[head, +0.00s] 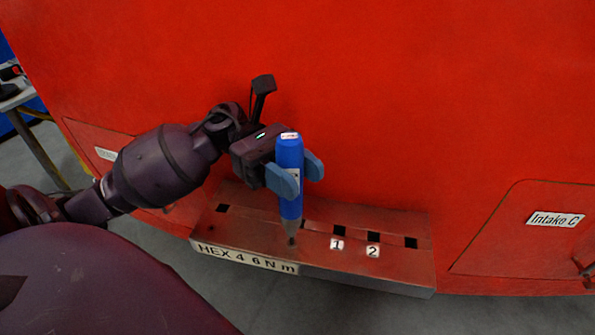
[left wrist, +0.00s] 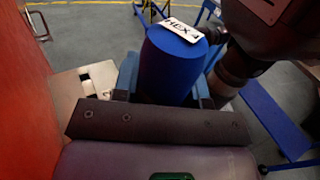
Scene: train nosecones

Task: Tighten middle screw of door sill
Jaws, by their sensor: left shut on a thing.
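A blue screwdriver-like tool (head: 290,175) stands upright in my left gripper (head: 295,177), with a finger on each side of it. Its dark tip points down at the middle of the red door sill (head: 270,225); I cannot tell whether it touches a screw there. The tool's top, labelled "HEX 4", shows in the left wrist view (left wrist: 172,62) between the fingers of my left gripper (left wrist: 165,85). The sill's front label (head: 245,258) reads "HEX 4 6 N m". The middle screw itself is hidden. My right gripper is not in view.
The sill has several dark slots, two near labels "1" (head: 337,244) and "2" (head: 373,251). The red train wall (head: 420,90) rises right behind the sill. A hatch labelled "Intake C" (head: 555,219) is at the right. Grey floor (head: 330,310) lies in front.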

